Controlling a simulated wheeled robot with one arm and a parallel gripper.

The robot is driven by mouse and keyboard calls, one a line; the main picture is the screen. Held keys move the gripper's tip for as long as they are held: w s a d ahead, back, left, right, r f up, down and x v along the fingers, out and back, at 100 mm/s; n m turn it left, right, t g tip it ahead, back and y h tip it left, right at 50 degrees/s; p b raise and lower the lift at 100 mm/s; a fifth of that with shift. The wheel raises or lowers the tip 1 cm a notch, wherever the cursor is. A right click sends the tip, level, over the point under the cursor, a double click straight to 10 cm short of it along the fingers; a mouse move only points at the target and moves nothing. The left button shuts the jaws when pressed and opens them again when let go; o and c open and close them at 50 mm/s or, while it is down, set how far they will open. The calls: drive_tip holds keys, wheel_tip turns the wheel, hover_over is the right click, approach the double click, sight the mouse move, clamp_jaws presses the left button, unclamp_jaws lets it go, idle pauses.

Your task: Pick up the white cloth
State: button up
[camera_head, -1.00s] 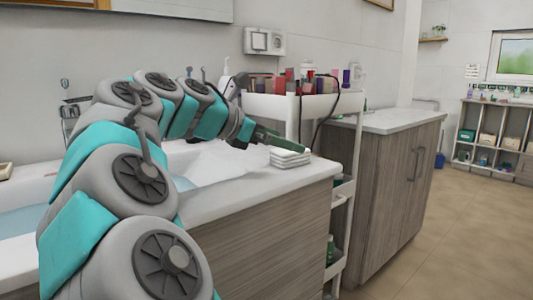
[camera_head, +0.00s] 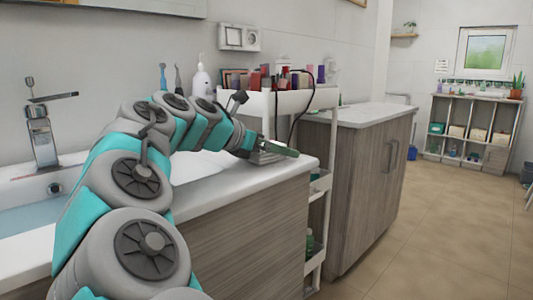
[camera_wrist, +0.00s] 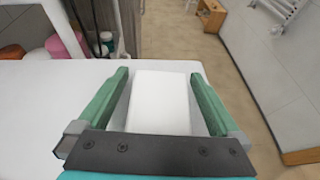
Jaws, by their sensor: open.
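The white cloth (camera_wrist: 162,100) is a folded white block lying on the white counter (camera_wrist: 40,105) in the wrist view. My gripper (camera_wrist: 161,82) is open, with one green finger on each side of the cloth. The left finger looks close to the cloth's left side and the right finger close to its right side; I cannot tell whether either touches. In the head view my gripper (camera_head: 280,150) is low at the counter's right end, and the cloth (camera_head: 262,158) is mostly hidden behind it.
A white cart (camera_head: 310,101) with several cosmetics stands just behind the counter end. A wooden cabinet (camera_head: 365,175) is to its right. A sink tap (camera_head: 40,135) and a soap bottle (camera_head: 201,78) are at the back left. The floor (camera_head: 440,230) at right is clear.

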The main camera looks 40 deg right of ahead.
drive_tip(key=shift+c, duration=0.2)
drive_tip(key=c, duration=1.3)
drive_tip(key=shift+r, duration=0.1)
